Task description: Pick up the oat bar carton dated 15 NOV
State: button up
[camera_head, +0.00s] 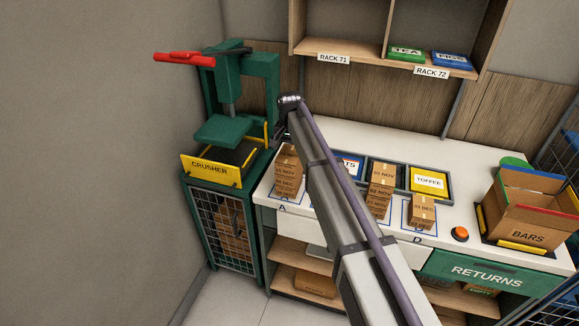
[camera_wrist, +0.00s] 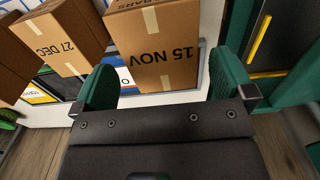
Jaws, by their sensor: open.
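In the wrist view, the brown carton marked 15 NOV (camera_wrist: 155,50) lies straight ahead, its print upside down in the picture. My gripper (camera_wrist: 166,80) is open, with one green finger to the left of the carton's near face and one to the right. I cannot tell whether either finger touches it. A second carton marked 27 DEC (camera_wrist: 58,36) is just left of the left finger.
A green crusher (camera_head: 235,130) with a yellow front stands left of the white counter (camera_head: 335,135). Blue and yellow trays (camera_head: 429,182) sit behind the cartons. An orange button (camera_head: 460,234) and an open BARS box (camera_head: 525,220) are at the right. A shelf (camera_head: 350,55) hangs above.

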aim_at(290, 154)
notch_tip(290, 154, down, 4)
jog(key=shift+r+b, duration=0.1)
jog(key=shift+b, duration=1)
jog(key=shift+r, duration=0.3)
jog(key=shift+c, duration=0.4)
jog(key=shift+p, duration=0.3)
jog(key=c, duration=0.9)
